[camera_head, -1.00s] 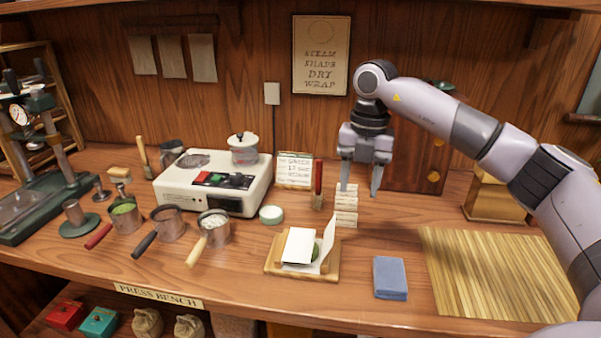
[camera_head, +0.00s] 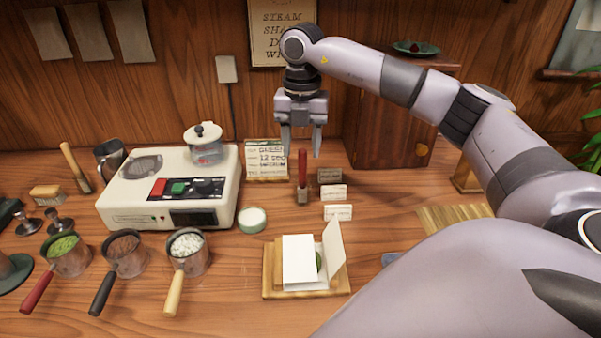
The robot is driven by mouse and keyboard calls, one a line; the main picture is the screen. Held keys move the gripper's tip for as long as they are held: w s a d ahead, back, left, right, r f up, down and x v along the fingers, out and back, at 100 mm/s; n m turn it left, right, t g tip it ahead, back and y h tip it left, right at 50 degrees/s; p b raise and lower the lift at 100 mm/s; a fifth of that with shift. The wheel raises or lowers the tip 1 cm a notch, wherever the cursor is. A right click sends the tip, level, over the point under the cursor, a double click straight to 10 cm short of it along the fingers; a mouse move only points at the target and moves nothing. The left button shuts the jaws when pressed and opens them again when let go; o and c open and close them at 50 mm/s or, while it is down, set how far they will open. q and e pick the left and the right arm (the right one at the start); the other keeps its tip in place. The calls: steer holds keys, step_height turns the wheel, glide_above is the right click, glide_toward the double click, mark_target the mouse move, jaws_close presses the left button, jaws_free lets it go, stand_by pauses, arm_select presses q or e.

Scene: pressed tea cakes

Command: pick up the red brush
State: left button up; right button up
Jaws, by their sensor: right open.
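The red brush (camera_head: 303,172) stands upright on the bench, with its red handle up and its pale bristle end down. My right gripper (camera_head: 301,152) is open, pointing down, with a finger on each side of the top of the handle in the picture. Whether the fingers are level with the handle in depth or behind it, I cannot tell. The jaws hold nothing that I can see. My left gripper is not in view.
Small labelled cards (camera_head: 334,192) stand just right of the brush. A sign card (camera_head: 265,160) stands behind left. A white steamer unit (camera_head: 172,185) and a pale green round tin (camera_head: 252,219) are at left. A wooden board (camera_head: 272,291) with white paper lies in front.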

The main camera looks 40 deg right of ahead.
steer(key=shift+s+d+f, duration=0.1)
steer(key=shift+f, duration=1.85)
jaws_close()
steer(key=shift+r, duration=0.1)
step_height(320, 180, up, 12)
steer(key=r, duration=0.1)
step_height(320, 180, up, 7)
steer(key=p, duration=0.4)
glide_above(303, 159)
steer(key=shift+w+d, duration=0.3)
steer(key=shift+w, duration=0.1)
